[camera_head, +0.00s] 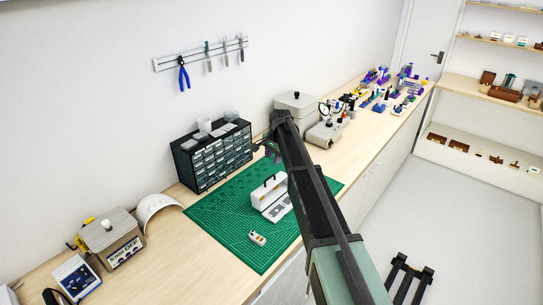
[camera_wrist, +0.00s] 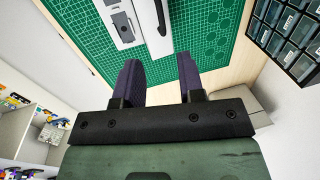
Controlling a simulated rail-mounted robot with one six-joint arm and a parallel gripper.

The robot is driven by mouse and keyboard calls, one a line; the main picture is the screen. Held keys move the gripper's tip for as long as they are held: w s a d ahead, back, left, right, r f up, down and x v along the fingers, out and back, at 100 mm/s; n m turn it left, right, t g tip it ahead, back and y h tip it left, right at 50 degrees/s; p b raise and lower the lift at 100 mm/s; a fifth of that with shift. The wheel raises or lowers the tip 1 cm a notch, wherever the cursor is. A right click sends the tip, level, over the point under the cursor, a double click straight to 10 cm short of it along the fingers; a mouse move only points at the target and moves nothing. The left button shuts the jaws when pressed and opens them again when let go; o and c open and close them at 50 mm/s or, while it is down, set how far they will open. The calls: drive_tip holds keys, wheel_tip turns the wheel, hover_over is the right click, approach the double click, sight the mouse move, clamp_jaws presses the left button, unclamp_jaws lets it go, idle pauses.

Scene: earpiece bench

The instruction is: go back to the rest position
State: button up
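My gripper (camera_wrist: 157,62) shows in the wrist view with its two dark fingers apart and nothing between them. In the head view my gripper (camera_head: 270,150) is small and partly hidden by my arm, in front of the drawer cabinet's right side and above the bench. In the wrist view the fingers point toward the green cutting mat (camera_wrist: 207,30), apart from the white handled case on it.
The white handled case (camera_head: 267,191) and a small pale device (camera_head: 257,238) lie on the mat (camera_head: 215,212). A dark drawer cabinet (camera_head: 205,165) stands behind. Grey machines (camera_head: 297,101) stand to the right, an ultrasonic-type steel box (camera_head: 110,237) at left. Floor at right is mostly clear.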

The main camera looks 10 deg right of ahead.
drive_tip(key=shift+r, duration=0.2)
drive_tip(key=s+f+n+b, duration=0.3)
drive_tip(key=s, duration=1)
drive_tip(key=s+f+n+g+b, duration=0.1)
drive_tip(key=s+f+n+b, duration=0.2)
drive_tip(key=s, duration=1.1)
drive_tip(key=s+f+n+h+b, duration=0.1)
drive_tip(key=s+f+n+b, duration=0.3)
drive_tip(key=s, duration=0.9)
drive_tip(key=shift+s+f+g, duration=0.25)
drive_tip(key=shift+s+g, duration=0.05)
drive_tip(key=shift+s, duration=0.1)
